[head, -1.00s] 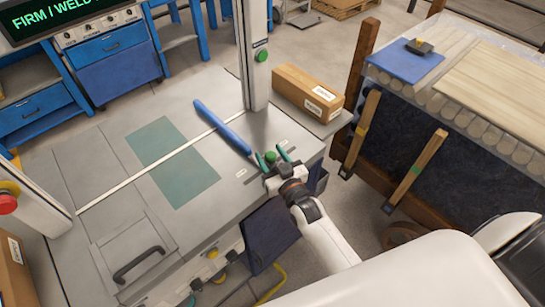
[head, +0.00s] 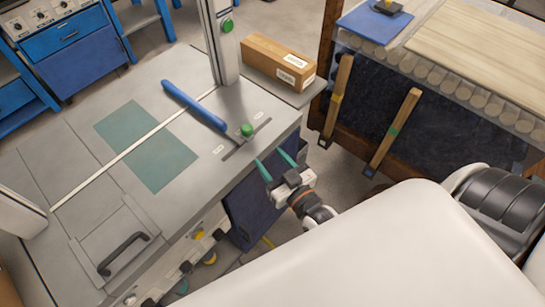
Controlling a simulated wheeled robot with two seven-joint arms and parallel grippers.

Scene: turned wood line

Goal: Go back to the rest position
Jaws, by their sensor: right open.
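My right gripper (head: 275,165) is open and empty, with its teal fingertips spread apart. It is just off the front right edge of the grey machine table (head: 90,150). The blue bar (head: 195,105) lies slanted on the table. A green knob (head: 247,130) stands at the bar's near end, beyond my fingertips and apart from them. My left gripper is not in the view.
A cardboard box (head: 279,62) sits on the side shelf behind the knob. Floor shows between table and bench.

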